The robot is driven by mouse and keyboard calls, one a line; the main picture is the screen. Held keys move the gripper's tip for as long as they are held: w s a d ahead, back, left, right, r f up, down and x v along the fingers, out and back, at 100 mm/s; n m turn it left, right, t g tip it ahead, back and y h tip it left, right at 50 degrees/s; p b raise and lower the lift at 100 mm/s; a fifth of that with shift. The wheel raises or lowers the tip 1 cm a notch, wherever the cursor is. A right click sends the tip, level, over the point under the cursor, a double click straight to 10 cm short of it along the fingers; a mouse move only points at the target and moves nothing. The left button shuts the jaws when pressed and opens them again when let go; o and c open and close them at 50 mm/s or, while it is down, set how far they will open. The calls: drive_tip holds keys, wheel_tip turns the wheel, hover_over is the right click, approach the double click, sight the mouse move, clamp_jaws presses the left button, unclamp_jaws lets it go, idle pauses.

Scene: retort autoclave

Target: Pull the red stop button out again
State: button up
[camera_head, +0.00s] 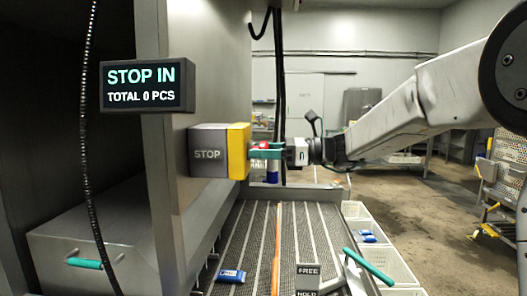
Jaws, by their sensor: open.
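The stop box (208,152) is grey, marked STOP, with a yellow face (238,150) on its right side. It is fixed to the metal post. A bit of the red stop button (263,145) shows just right of the yellow face, largely hidden by my gripper. My gripper (262,152) points left at that face, with its teal fingers at the button. It is open; I cannot tell whether the fingers touch the button. A display (147,86) above reads "STOP IN" and "TOTAL 0 PCS".
A ribbed conveyor bed (255,240) runs below, with a blue packet (231,275) on it. A FREE/HOLD plate (308,279) and a teal-handled lever (368,266) stand in front. White bins (385,251) line the right. A black cable hangs at left. Open floor lies right.

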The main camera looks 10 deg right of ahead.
clamp_jaws()
drive_tip(key=shift+s+d, duration=0.15)
drive_tip(key=shift+d, duration=0.6)
unclamp_jaws()
drive_tip(key=shift+d, duration=0.2)
drive_tip(key=s+d, duration=0.1)
drive_tip(key=d, duration=0.6)
drive_tip(key=shift+s+d, duration=0.25)
